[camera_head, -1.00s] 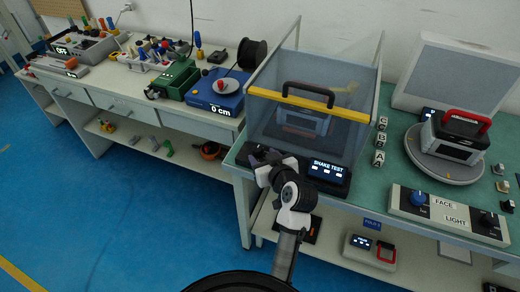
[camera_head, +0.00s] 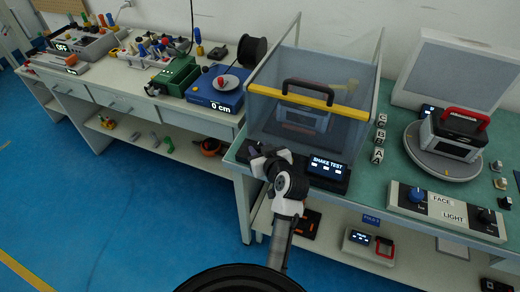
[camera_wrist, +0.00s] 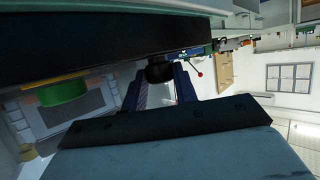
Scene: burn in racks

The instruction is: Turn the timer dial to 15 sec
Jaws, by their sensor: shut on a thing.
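The shake test unit is a clear-walled box with a yellow-edged front (camera_head: 345,111) and a black control panel (camera_head: 335,186) with a lit "SHAKE TEST" display. My gripper (camera_head: 256,154) is at the left end of this panel. In the wrist view my gripper (camera_wrist: 160,80) has its two fingers on either side of a dark round knob (camera_wrist: 159,72), shut on it. This appears to be the timer dial; its markings and pointer are hidden. A green round part (camera_wrist: 62,92) shows left of the fingers in the wrist view.
A device with a black handle (camera_head: 309,92) is inside the box. Lettered blocks (camera_head: 379,138) stand right of it. A turntable (camera_head: 425,160) holds a red-handled device (camera_head: 455,135). A switch panel (camera_head: 445,207) is at the front right. The blue floor (camera_head: 110,210) is clear at left.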

